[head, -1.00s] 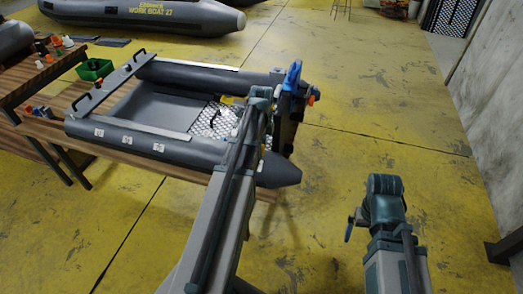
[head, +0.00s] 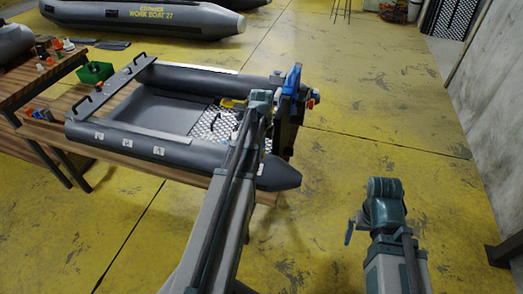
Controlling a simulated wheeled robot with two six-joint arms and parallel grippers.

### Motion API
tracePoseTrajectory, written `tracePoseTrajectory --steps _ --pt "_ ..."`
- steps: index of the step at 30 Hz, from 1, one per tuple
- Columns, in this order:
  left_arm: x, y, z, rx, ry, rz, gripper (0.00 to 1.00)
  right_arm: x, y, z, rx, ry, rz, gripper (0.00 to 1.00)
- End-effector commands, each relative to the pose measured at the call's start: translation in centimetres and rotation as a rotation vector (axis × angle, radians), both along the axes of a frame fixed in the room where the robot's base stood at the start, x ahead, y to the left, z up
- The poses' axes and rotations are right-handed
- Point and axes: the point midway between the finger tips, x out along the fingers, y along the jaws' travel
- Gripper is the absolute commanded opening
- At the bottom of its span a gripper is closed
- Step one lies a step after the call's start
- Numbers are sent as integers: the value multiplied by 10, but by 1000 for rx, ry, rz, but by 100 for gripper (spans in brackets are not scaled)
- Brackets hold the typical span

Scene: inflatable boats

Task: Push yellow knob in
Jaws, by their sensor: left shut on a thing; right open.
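The grey inflatable boat (head: 110,138) lies on a wooden table (head: 165,165), with a dark upright part (head: 284,135) at its right end. A small yellow piece (head: 232,102) shows just left of my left wrist; I cannot tell if it is the yellow knob. A small red-orange piece (head: 316,94) shows beyond the upright part.
A green bin (head: 95,72) and small orange and white items (head: 40,113) sit on the table at the left. Another inflatable boat (head: 150,20) lies behind. A concrete wall (head: 490,110) stands at right. The yellow floor (head: 390,95) between is clear.

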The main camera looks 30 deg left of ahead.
Motion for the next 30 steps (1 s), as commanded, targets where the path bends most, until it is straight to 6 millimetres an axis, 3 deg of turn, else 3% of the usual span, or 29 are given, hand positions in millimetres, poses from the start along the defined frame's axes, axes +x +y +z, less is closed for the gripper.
tracePoseTrajectory --steps 23,30 --pt "0 0 0 0 0 0 0 0 0 0 0 0 0 100" --pt "-5 22 0 0 0 3 0 0 0 0 0 0 0 100"
